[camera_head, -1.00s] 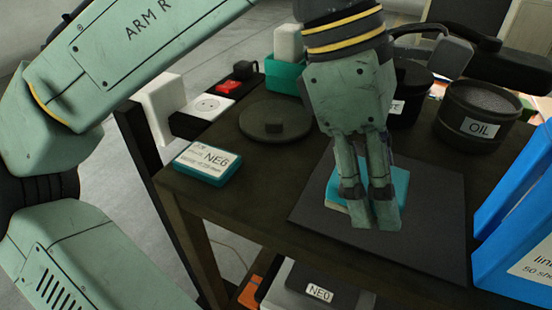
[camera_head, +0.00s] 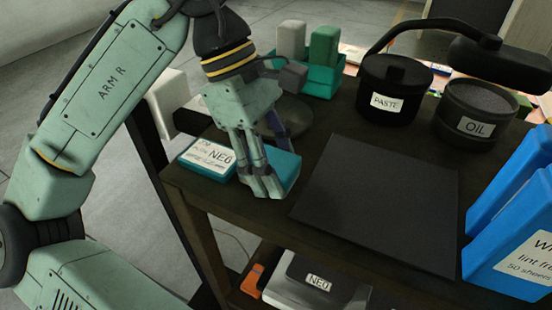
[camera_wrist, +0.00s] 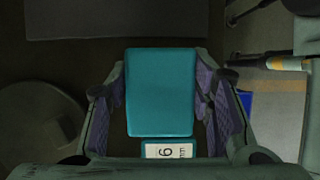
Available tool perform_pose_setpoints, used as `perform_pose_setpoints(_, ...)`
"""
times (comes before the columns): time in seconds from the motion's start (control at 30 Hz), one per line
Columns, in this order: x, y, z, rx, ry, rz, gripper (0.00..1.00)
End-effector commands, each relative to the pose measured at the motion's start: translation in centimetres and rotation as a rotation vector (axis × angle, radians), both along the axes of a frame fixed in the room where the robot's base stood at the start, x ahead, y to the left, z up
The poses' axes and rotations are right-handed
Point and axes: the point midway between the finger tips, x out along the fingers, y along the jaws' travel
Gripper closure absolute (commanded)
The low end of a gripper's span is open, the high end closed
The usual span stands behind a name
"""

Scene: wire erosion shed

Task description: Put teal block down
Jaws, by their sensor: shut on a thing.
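My gripper (camera_head: 264,186) is shut on a teal block (camera_head: 287,170) near the table's left front edge. My fingers hide part of the block in the head view. Whether it touches the table top cannot be told.
The dark square mat (camera_head: 385,200) right of my gripper is bare. PASTE (camera_head: 392,95) and OIL (camera_head: 474,118) tubs stand behind it. Blue packs (camera_head: 515,230) stand at the right. A round dark disc (camera_head: 292,115) and a green tray (camera_head: 318,84) lie behind my gripper.

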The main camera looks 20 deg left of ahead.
Motion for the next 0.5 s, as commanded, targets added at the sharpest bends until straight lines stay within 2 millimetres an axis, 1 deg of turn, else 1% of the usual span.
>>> perform_pose_setpoints(0.2, 0.0, 0.0, 0.0, 0.0, -0.001, 0.0, 0.97)
perform_pose_setpoints(0.5, 0.0, 0.0, -1.1, 0.003, 0.002, 0.0, 0.97)
